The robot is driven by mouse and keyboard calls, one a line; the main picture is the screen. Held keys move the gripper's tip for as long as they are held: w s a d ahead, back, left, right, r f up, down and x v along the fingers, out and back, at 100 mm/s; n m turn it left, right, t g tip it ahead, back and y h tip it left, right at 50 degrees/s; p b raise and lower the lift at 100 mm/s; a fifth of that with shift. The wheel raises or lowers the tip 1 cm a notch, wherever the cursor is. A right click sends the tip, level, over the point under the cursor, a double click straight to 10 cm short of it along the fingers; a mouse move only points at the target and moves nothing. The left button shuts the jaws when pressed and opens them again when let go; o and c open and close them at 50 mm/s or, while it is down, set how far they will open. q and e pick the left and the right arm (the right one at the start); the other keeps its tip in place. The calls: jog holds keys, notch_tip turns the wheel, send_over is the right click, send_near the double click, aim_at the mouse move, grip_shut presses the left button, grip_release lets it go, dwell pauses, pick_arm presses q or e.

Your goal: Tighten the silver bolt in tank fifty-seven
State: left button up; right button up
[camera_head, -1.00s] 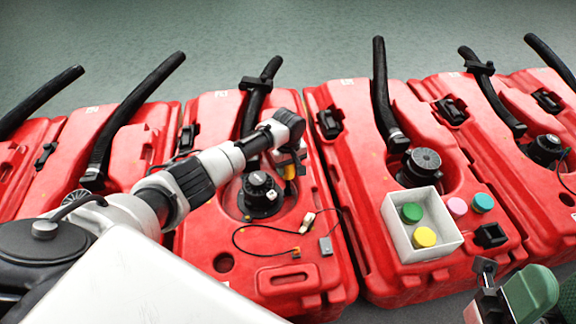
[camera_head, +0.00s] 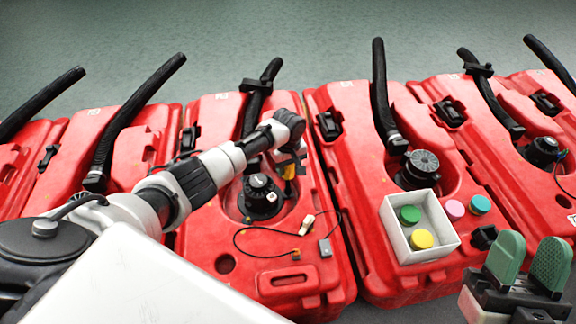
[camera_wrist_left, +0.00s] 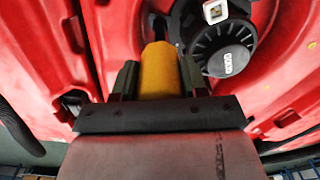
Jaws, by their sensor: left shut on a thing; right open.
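My left gripper (camera_head: 290,165) is over the middle red tank (camera_head: 283,238), right beside its black round cap (camera_head: 262,192). In the left wrist view, the left gripper (camera_wrist_left: 160,78) is shut on a yellow cylindrical thing (camera_wrist_left: 159,68), one finger on each side. The far end of the yellow thing points at the red tank surface beside the black cap (camera_wrist_left: 223,48); whether it touches anything there is unclear. I cannot make out a silver bolt, and the tank numbers are too small to read. My right gripper (camera_head: 525,264) has green fingers, is open and empty, at lower right.
A white box (camera_head: 430,249) with green and yellow round pieces sits on the tank to the right, beside pink (camera_head: 454,209) and teal (camera_head: 479,204) pieces. A thin black cable (camera_head: 262,255) lies on the middle tank. Black hoses (camera_head: 383,95) rise from the tanks.

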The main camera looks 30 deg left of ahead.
pick_arm(q)
jog(key=shift+r+p, duration=0.55)
jog(key=shift+r, duration=0.05)
jog(key=shift+r+p, duration=0.45)
jog(key=shift+p, duration=0.1)
jog(key=shift+r+p, duration=0.5)
jog(key=shift+p, duration=0.05)
jog(key=shift+r+p, duration=0.3)
jog(key=shift+p, duration=0.1)
pick_arm(e)
jog(key=w+f+g+h, duration=0.4)
jog(key=f+g, duration=0.7)
jog(key=shift+w+d, duration=0.4)
pick_arm(q)
jog(key=shift+r, duration=0.1)
